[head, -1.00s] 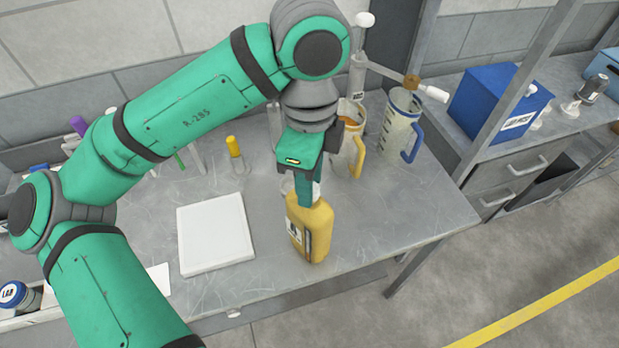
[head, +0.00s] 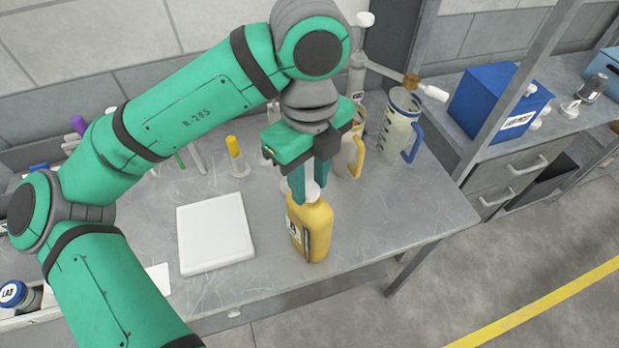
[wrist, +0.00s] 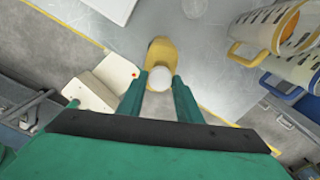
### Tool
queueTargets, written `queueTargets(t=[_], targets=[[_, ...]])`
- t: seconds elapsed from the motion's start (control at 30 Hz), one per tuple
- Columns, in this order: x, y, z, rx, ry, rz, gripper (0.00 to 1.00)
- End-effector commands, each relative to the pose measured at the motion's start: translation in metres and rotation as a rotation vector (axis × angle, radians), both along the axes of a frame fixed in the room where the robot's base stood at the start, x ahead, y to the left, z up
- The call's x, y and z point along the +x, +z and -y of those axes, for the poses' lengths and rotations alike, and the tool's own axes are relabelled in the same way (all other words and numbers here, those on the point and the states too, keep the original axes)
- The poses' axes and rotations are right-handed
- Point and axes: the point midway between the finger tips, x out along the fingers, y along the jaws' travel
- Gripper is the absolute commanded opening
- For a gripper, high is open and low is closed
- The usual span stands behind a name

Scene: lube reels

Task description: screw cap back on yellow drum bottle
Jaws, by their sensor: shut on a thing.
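The yellow drum bottle (head: 310,230) stands upright on the grey bench near its front edge, with a dark-marked label on its side. A white cap (head: 312,190) is at its top, between my fingers. My gripper (head: 309,193) points down over the bottle and is shut on the cap. In the wrist view, the round white cap (wrist: 160,79) is between my two green fingertips, with the yellow bottle (wrist: 161,50) under it. The bottle's neck is hidden, so I cannot tell how far the cap is seated.
A white square pad (head: 215,232) lies left of the bottle. Measuring jugs with a yellow handle (head: 356,155) and a blue handle (head: 412,145) stand behind to the right. A yellow-topped vial (head: 235,155) is behind. The bench right of the bottle is clear.

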Motion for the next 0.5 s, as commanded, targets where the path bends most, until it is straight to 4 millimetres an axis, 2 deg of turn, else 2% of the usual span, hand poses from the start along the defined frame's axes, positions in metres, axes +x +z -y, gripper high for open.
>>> queueTargets(t=[0.27,0.5], targets=[[-0.0001,0.0,0.0,0.0,-0.011,0.0,0.11],[-0.0002,-0.0003,-0.0002,0.0,-0.241,0.0,0.11]])
